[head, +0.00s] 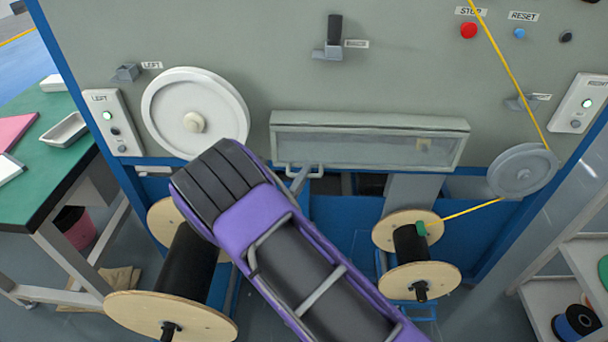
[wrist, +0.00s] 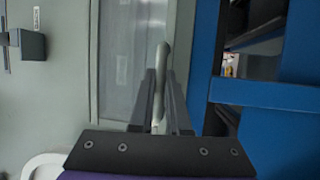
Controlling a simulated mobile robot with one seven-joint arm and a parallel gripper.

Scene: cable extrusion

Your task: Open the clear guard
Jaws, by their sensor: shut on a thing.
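The clear guard (head: 340,145) is a wide, grey-framed see-through panel on the machine's front, and it appears down over its window. Its frame and pane also show in the wrist view (wrist: 130,60). A pale bar handle (head: 312,173) sits at the guard's lower left edge. In the wrist view the handle (wrist: 161,75) stands between the two dark fingers of my gripper (wrist: 161,82). My gripper (head: 300,182) is shut on the handle. My purple arm hides part of the fingers in the head view.
A white wheel (head: 165,110) is left of the guard and a grey pulley (head: 522,172) with yellow cable is right. Wooden-flanged spools (head: 170,318) (head: 420,280) stand below. A red stop button (head: 468,31) is upper right. A green table (head: 60,165) is at left.

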